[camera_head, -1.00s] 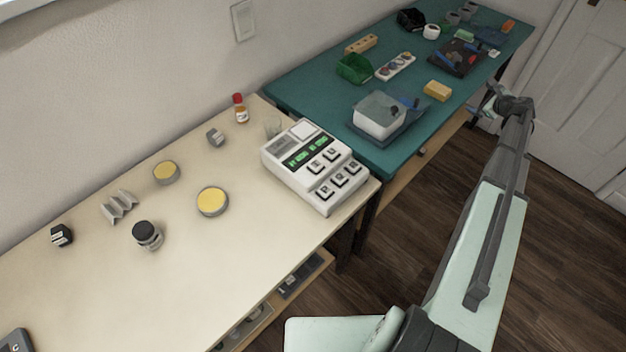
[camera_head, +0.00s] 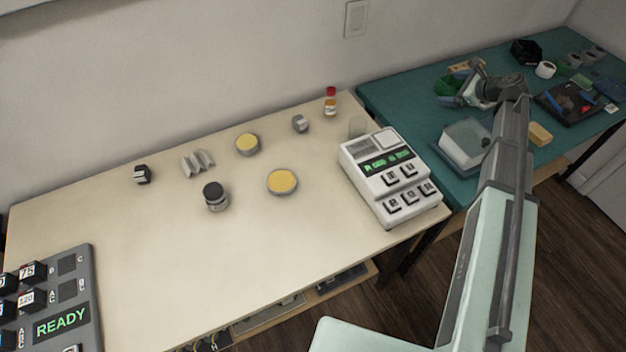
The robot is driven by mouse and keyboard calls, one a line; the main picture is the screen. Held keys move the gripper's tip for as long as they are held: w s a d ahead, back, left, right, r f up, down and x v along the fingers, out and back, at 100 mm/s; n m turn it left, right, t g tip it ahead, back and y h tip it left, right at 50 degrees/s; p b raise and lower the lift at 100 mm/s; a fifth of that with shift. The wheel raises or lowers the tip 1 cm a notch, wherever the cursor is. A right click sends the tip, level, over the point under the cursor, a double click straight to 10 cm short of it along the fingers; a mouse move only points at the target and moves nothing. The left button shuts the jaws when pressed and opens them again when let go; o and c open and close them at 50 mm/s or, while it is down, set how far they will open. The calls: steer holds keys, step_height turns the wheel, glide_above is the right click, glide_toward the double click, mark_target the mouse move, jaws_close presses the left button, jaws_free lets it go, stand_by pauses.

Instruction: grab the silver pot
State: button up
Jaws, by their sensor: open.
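No single thing is plainly marked as the silver pot. A small silver-grey pot (camera_head: 300,123) stands near the back of the cream table. A grey jar with a black lid (camera_head: 215,196) stands upright further left. Two round silver tins show yellow tops, one at the back (camera_head: 247,144) and one nearer the front (camera_head: 282,182). My gripper (camera_head: 458,98) is open above the teal table at the right, apart from all of these. Its fingers are small and partly blend with the things behind.
A white keypad device (camera_head: 392,180) stands at the cream table's (camera_head: 150,260) right end. A red-capped bottle (camera_head: 330,103) and a clear glass (camera_head: 357,127) are behind it. A folded metal piece (camera_head: 198,163), a small black-and-white box (camera_head: 142,174) and a grey READY panel (camera_head: 62,300) are left.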

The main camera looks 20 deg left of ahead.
steer(key=s+a+n+g, duration=0.15)
steer(key=s+a, duration=0.25)
steer(key=a, duration=0.4)
steer(key=s+a+g, duration=0.2)
steer(key=s+a, duration=0.2)
steer(key=a, duration=0.4)
step_height(320, 180, up, 3)
steer(key=g+h, duration=0.4)
steer(key=h, duration=0.4)
glide_above(283, 181)
steer(key=shift+m, duration=0.45)
steer(key=f, duration=0.8)
steer(key=shift+s+d, duration=0.2)
steer(key=shift+s, duration=0.05)
steer(key=shift+w+a+f, duration=0.1)
steer(key=shift+a+f, duration=0.05)
steer(key=shift+f, duration=1.3)
steer(key=shift+w+a+f, duration=0.1)
steer(key=shift+f, duration=1.35)
steer(key=c, duration=1)
